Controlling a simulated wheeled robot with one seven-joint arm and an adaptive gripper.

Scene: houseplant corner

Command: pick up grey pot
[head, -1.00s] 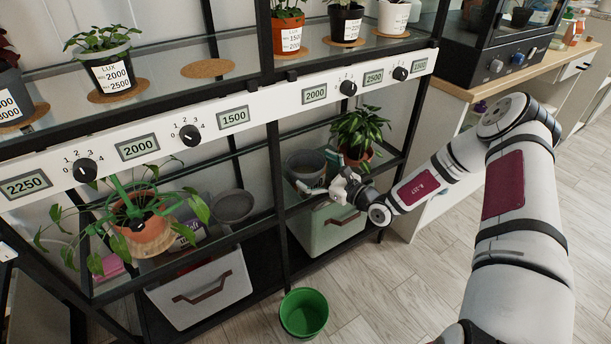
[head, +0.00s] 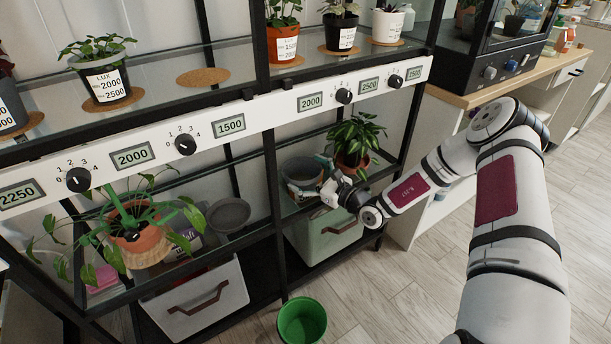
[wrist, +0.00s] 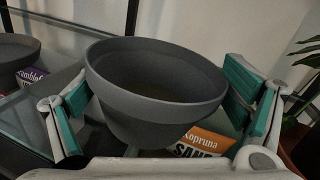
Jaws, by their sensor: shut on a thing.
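The grey pot (head: 303,171) is on the right side of the rack, at the lower glass shelf. It is wide, round and empty inside. In the wrist view the grey pot (wrist: 160,115) fills the middle, its rim slightly tilted in the picture. My gripper (wrist: 158,98) is shut on it, with teal-padded fingers at its left and right sides. In the head view my gripper (head: 328,188) is at the pot's front right. I cannot tell whether the pot's base touches the shelf.
A leafy plant (head: 353,140) in a terracotta pot stands close to the right. A sand packet (wrist: 203,143) lies below and behind the grey pot. A rack post (head: 273,190) and another grey bowl (head: 229,214) are to the left. A green bucket (head: 302,321) stands on the floor.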

